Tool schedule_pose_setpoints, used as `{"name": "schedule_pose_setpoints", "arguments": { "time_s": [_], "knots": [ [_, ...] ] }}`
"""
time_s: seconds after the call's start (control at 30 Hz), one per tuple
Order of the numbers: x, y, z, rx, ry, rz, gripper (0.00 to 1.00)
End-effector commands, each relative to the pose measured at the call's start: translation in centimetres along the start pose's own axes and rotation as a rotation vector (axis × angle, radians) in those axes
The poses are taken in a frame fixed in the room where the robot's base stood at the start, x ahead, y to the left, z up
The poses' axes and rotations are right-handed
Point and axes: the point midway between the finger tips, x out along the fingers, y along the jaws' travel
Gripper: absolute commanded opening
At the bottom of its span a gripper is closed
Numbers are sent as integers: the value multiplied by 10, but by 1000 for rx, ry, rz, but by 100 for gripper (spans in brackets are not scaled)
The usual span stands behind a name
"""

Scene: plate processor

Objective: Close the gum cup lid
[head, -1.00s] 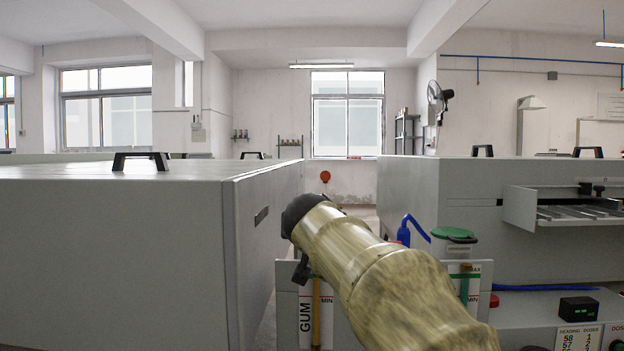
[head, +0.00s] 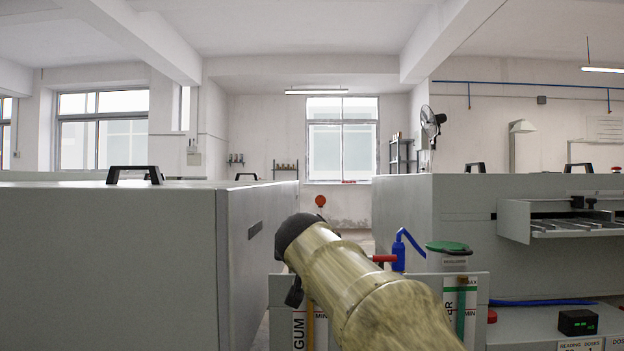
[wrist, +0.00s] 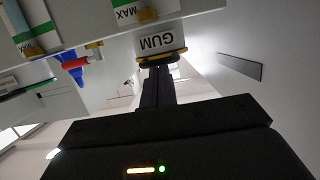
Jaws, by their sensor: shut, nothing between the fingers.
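The gum cup (wrist: 162,42), white and labelled GUM, shows at the top middle of the wrist view with a yellow-and-dark rim (wrist: 158,58). Whether its lid is raised or down I cannot tell. My gripper (wrist: 157,78) is shut and empty, its dark fingers pointing at that rim. Its tips are at or very near the rim; contact is unclear.
A large grey cabinet (head: 100,260) stands left and another machine (head: 480,225) right. A narrow gap lies between them.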

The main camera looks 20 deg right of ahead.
Motion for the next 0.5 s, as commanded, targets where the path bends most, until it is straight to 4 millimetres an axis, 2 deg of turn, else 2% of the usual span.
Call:
{"name": "schedule_pose_setpoints", "arguments": {
  "time_s": [0.17,0.47,0.5],
  "knots": [
    [0,0,-2,-2,-7,3,0],
    [-18,1,-42,1,1,3,0],
    [-24,1,-38,1,0,2,0]
  ]
}}
